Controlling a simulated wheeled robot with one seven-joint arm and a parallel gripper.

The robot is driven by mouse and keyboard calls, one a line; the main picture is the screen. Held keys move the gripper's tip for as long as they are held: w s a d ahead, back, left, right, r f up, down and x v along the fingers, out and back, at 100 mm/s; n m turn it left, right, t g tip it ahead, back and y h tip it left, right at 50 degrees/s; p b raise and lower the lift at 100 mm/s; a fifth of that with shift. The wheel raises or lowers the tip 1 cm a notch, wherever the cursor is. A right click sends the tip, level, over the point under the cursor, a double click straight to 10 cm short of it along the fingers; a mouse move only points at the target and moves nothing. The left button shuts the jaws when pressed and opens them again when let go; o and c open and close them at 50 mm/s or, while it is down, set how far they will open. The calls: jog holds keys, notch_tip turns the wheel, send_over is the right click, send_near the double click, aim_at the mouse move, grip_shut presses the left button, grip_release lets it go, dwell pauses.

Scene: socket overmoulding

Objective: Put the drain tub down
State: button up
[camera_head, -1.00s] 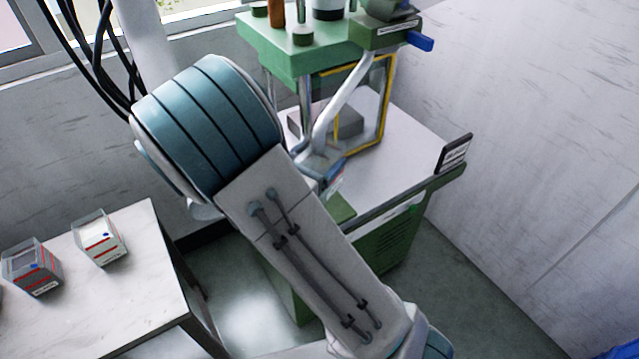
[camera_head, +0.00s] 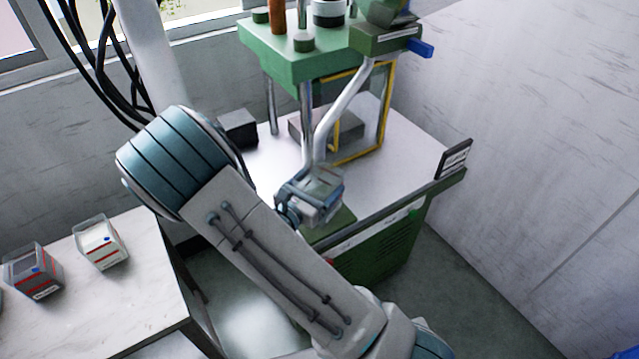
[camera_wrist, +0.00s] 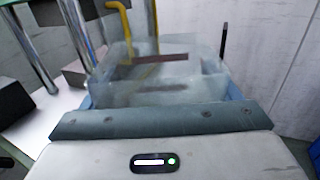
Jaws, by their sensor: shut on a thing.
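The drain tub (camera_head: 325,182) is a clear, box-like container. In the head view it is at my gripper (camera_head: 306,205), over the front part of the green machine's white table. My gripper is shut on it. In the wrist view the translucent tub (camera_wrist: 165,78) fills the middle, just beyond the blue-grey edge of my gripper (camera_wrist: 160,112), and a dark reddish band shows through it. The fingertips are mostly hidden, and I cannot tell whether the tub's bottom touches anything. A green mat (camera_head: 332,228) lies below it at the table's front edge.
The green press (camera_head: 300,52) with steel posts and a yellow frame (camera_head: 384,110) stands behind. A black sign (camera_head: 454,158) stands at the table's right corner, and a dark box (camera_head: 238,128) at its left. A side table (camera_head: 95,310) at left holds clear labelled tubs (camera_head: 100,243). White table surface is free at right.

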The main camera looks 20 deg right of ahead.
jog(key=shift+f, duration=0.1)
jog(key=shift+f, duration=0.15)
jog(key=o, duration=1)
jog(key=shift+c, duration=0.2)
jog(key=shift+r, duration=0.4)
jog(key=b+v, duration=0.2)
jog(key=v, duration=1)
jog(key=shift+f, duration=0.15)
